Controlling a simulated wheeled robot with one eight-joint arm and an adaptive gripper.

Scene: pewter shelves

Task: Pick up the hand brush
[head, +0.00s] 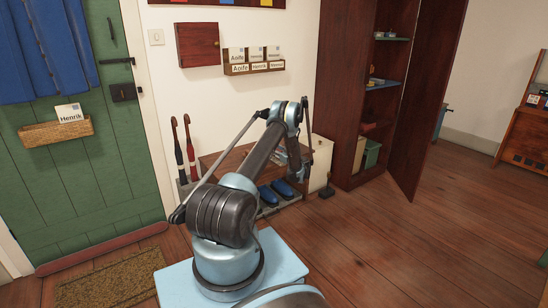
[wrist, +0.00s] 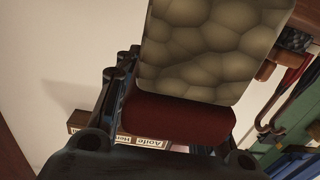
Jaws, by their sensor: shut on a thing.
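My gripper (wrist: 178,112) is shut on what looks like the hand brush (wrist: 190,50). In the wrist view it has a tan, mottled block and a dark red, rounded part (wrist: 178,118) beside it, close to the camera. One dark finger shows at its left; the other is mostly hidden. In the head view my gripper (head: 294,156) hangs below the arm's bent wrist, in front of the wooden bench. The held thing cannot be made out there.
A wooden bench (head: 225,161) with blue shoes (head: 283,188) below stands behind my arm. Umbrellas (head: 190,148) lean at its left. A tall cabinet (head: 345,100) has its door (head: 428,90) open. Floor at right is clear.

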